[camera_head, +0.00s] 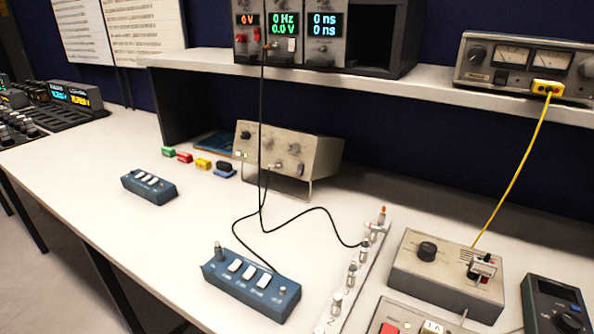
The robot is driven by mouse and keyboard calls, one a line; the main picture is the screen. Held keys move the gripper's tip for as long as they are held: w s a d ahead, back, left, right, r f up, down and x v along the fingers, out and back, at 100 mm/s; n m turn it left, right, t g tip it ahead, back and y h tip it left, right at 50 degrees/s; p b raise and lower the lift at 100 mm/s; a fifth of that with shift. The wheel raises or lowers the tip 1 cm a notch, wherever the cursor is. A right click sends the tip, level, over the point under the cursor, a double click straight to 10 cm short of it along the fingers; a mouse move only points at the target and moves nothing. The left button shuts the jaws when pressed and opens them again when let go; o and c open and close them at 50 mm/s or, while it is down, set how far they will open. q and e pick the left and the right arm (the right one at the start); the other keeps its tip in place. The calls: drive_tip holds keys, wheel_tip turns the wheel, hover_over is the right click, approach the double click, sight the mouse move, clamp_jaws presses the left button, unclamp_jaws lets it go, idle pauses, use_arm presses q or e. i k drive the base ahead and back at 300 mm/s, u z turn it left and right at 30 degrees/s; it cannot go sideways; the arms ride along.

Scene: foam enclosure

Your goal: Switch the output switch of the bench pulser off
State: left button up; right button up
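A beige instrument (316,152) with knobs on its front stands tilted up on a wire stand under the shelf, and it looks like the bench pulser. Small light buttons or switches (242,155) sit at its lower left front. A black cable runs down in front of it and partly crosses its face. Its labels are too small to read, so I cannot tell which control is the output switch or its position. Neither of my grippers is in view.
Blue switch boxes (252,285) (149,187) lie on the white bench (90,185). Coloured connectors (203,164) lie left of the beige instrument. A grey box with a knob (452,272) and a dark meter (556,306) are at right. The shelf (400,87) overhangs the back.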

sight(299, 168)
drive_tip(key=k, duration=1.35)
drive_tip(key=u, duration=0.6)
drive_tip(key=i, duration=1.15)
drive_tip(key=z, duration=0.45)
